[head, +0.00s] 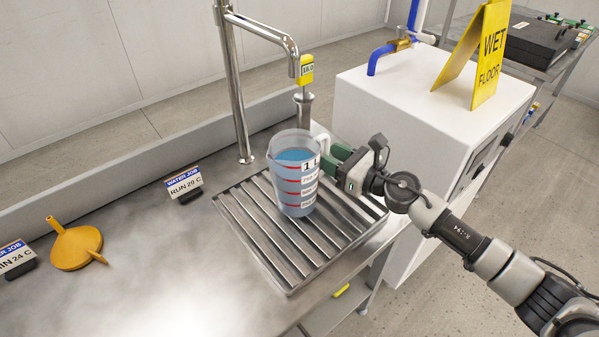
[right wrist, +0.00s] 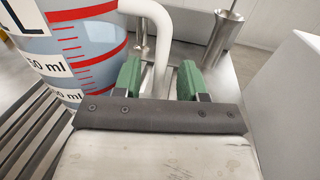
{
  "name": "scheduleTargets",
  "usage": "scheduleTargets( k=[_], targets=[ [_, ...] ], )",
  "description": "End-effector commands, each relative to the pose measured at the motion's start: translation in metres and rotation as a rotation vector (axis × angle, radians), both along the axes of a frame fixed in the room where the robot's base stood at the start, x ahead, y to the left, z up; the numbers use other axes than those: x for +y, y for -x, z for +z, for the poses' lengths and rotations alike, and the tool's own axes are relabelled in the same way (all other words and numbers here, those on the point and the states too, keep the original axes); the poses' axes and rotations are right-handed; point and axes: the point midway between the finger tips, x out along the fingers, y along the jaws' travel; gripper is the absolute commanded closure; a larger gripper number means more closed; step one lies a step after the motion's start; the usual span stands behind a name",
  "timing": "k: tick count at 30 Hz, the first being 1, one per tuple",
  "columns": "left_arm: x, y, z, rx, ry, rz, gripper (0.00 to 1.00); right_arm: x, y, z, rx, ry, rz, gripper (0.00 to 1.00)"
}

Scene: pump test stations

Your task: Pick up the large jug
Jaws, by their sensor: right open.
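The large jug (head: 295,185) is clear with red bands and a "1 L" label, and holds blue liquid. It stands upright on the slatted drain grate under the tap. Its white handle (head: 323,143) faces right, toward my right gripper (head: 338,161). In the right wrist view the jug (right wrist: 75,50) is at the upper left, and its handle (right wrist: 163,45) runs down between the green fingers of my right gripper (right wrist: 158,80). These fingers are open, with a gap beside the handle. The handle's lower end is hidden. My left gripper is not in view.
A metal tap (head: 290,45) with a yellow tag rises behind the jug. The drain grate (head: 262,238) is set in a steel counter. An orange funnel (head: 75,247) and job cards (head: 184,182) lie left. A white cabinet (head: 425,105) carrying a wet floor sign (head: 483,60) stands right.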

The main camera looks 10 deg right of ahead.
Motion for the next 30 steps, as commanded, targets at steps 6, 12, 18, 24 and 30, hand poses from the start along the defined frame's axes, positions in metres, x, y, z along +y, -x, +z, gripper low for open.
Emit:
scheduleTargets(
  k=[6,12,18,24,30],
  targets=[
    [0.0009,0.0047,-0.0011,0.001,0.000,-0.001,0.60,0.0129,-0.0134,0.0004,-0.001,0.001,0.000,0.59],
    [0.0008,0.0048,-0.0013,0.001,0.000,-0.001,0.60,0.0128,-0.0133,-0.0001,-0.001,0.001,-0.001,0.60],
    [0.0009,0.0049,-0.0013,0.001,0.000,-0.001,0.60,0.0125,-0.0132,-0.0001,0.000,0.000,-0.001,0.91],
    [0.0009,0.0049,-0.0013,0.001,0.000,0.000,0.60,0.0125,-0.0131,-0.0001,0.000,0.000,-0.001,1.00],
    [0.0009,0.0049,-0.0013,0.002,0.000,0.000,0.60,0.0124,-0.0131,-0.0001,0.000,0.000,-0.001,1.00]
  ],
)
